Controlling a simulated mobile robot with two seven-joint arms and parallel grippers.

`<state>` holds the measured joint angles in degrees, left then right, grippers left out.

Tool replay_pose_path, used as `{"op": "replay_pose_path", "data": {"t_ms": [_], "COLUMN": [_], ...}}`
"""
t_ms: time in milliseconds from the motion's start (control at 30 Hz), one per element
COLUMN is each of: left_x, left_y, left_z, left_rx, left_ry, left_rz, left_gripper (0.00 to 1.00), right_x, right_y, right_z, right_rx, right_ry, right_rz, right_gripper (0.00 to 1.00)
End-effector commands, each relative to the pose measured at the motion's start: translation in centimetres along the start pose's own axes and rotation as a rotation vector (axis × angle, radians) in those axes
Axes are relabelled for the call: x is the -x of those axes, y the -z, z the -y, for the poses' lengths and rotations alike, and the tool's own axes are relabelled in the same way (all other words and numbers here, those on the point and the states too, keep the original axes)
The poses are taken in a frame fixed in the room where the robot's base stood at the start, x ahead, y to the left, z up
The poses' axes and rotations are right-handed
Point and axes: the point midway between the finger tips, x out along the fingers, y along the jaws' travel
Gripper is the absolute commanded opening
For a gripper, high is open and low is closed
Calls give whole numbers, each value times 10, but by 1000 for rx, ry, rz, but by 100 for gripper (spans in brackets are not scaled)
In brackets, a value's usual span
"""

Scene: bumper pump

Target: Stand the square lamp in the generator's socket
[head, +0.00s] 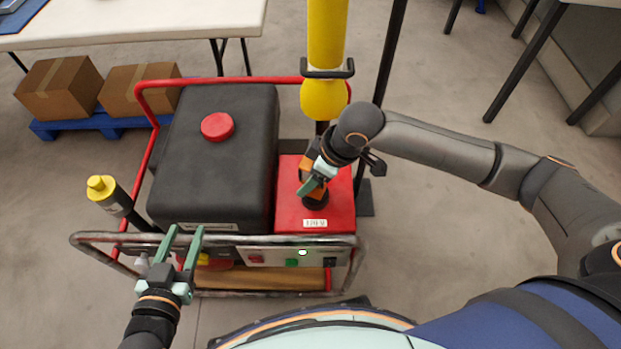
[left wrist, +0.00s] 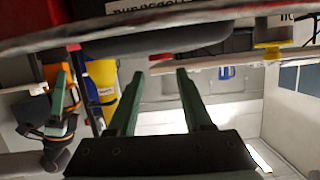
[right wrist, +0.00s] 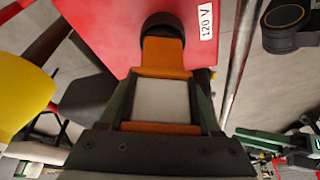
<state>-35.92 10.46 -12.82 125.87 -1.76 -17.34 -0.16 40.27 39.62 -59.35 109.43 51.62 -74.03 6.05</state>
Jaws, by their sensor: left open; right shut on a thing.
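The generator has a black tank (head: 215,150) and a red housing (head: 335,200) labelled 120 V inside a tubular frame. The square lamp, an orange block with a pale square face (right wrist: 160,100), is held between the fingers of my right gripper (head: 314,184). Its orange end meets a round black piece (right wrist: 163,24) on the red housing, taken as the socket (head: 316,203); I cannot tell how deep it sits. In the head view the gripper hides most of the lamp. My left gripper (head: 186,231) is open and empty at the frame's front rail.
A yellow column (head: 326,45) stands behind the red housing, close to my right wrist. A yellow-topped cylinder (head: 101,188) is at the frame's left. Cardboard boxes (head: 60,88) lie on a blue pallet (head: 90,124) under a table (head: 150,22). The floor to the right is clear.

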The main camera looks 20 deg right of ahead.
Motion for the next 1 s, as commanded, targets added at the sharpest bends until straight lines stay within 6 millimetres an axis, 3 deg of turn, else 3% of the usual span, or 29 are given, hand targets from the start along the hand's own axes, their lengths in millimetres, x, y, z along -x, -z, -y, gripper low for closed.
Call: {"op": "replay_pose_path", "data": {"t_ms": [200,567,600,833,1000], "left_x": [-1,0,-1,-1,-1], "left_y": [16,13,12,12,12], "left_z": [2,2,2,2,2], "left_rx": [-18,-14,-14,-14,-14], "left_ry": [4,3,3,3,3], "left_rz": [-63,-49,-46,-46,-45], "left_gripper": [50,50,50,50,50], "right_x": [-5,-7,-7,-7,-7], "right_y": [-1,-2,-3,-3,-3], "right_z": [0,0,0,0,0], "right_rx": [1,0,0,0,0], "right_ry": [-1,-1,0,0,-1], "right_rz": [-3,-3,-1,-1,-1], "right_gripper": [0,0,68,94,95]}}
